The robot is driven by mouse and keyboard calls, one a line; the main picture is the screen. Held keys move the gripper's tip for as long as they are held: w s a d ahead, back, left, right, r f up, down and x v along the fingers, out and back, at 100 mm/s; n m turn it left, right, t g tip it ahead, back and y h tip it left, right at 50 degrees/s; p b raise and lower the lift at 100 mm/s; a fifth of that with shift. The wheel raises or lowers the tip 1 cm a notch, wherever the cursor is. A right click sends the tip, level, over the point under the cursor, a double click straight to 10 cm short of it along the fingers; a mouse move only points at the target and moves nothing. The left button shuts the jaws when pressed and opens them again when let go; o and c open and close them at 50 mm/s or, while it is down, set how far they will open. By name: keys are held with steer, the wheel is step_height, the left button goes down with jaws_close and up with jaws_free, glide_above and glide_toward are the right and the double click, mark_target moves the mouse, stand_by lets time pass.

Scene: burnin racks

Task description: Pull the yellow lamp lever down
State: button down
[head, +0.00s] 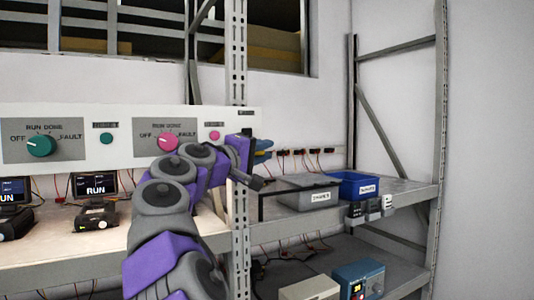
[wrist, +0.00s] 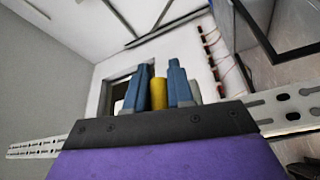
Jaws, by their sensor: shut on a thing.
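The yellow lamp lever (wrist: 158,93) shows as a short yellow piece between the two blue fingers of my gripper (wrist: 160,88) in the wrist view. The fingers are close on both sides of it, and my gripper is shut on it. In the head view my gripper (head: 264,148) is at the right end of the white control panel, near the upright post. There my wrist hides most of the lever, and its angle cannot be told. The lamp it belongs to is not clearly seen.
The white panel (head: 75,112) with a teal knob (head: 40,146) and a pink knob (head: 168,141) is left of my gripper. A slotted post (head: 240,225) stands close by. A grey bin (head: 306,192) and blue bin (head: 354,186) sit on the shelf to the right.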

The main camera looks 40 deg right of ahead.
steer(key=c, duration=1.4)
jaws_free()
steer(key=shift+w+a+f, duration=0.1)
steer(key=shift+w+f, duration=0.05)
steer(key=shift+f, duration=0.1)
steer(key=o, duration=0.3)
steer(key=shift+w+a+r, duration=0.1)
steer(key=shift+a, duration=0.25)
steer(key=shift+o, duration=0.2)
steer(key=shift+a+r, duration=0.1)
steer(key=s+a+f, duration=0.2)
steer(key=a, duration=1.4)
steer(key=shift+s+a, duration=0.2)
steer(key=shift+a, duration=0.1)
steer(key=shift+a+f, duration=0.1)
steer(key=shift+f, duration=0.05)
